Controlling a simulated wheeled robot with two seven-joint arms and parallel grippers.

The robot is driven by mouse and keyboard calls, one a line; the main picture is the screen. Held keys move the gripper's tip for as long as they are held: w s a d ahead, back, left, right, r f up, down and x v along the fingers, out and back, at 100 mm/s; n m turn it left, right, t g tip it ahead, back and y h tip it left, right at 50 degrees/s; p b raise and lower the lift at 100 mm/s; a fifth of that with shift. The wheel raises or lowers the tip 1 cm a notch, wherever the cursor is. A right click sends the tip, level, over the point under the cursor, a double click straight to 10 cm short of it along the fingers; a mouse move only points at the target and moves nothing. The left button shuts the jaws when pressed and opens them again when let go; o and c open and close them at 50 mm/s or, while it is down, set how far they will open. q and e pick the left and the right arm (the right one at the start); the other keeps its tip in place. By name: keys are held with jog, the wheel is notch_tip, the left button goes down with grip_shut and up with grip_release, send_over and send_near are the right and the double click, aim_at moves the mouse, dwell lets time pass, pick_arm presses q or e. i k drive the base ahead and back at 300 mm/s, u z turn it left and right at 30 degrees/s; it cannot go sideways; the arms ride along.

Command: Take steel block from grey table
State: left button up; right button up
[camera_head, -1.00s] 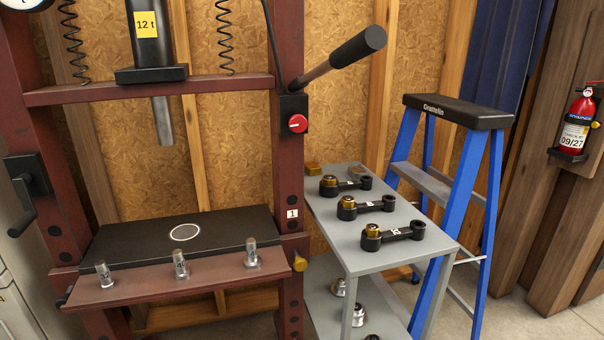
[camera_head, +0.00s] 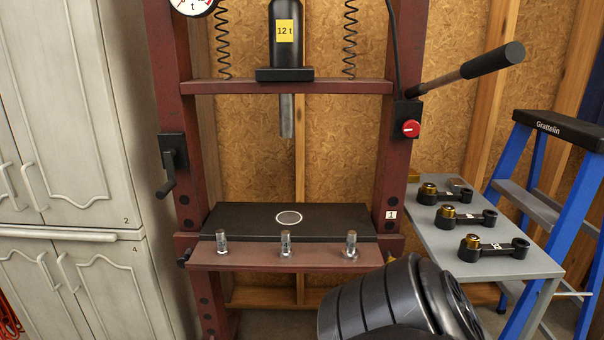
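The grey table (camera_head: 437,252) stands to the right of the red press. Several black link arms lie on it: the front one (camera_head: 493,248), the middle one (camera_head: 465,217) and the back one (camera_head: 444,193), each with a brass-coloured piece at its left end. I cannot make out a steel block for certain on the table top. A dark rounded link of my own arm (camera_head: 390,305) fills the bottom centre and hides the space below the table's left front. Neither of my grippers is in view.
The red press (camera_head: 388,150) with a black bed plate (camera_head: 240,220) stands in the centre, several small metal pins along its front ledge. Its black lever (camera_head: 492,62) reaches right above the table. A blue stepladder (camera_head: 508,150) is close on the table's right. Grey cabinets (camera_head: 80,130) stand left.

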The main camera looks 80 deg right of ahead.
aim_at(454, 184)
jog(key=u, duration=0.1)
jog(key=k, duration=2.4)
jog(key=z, duration=0.45)
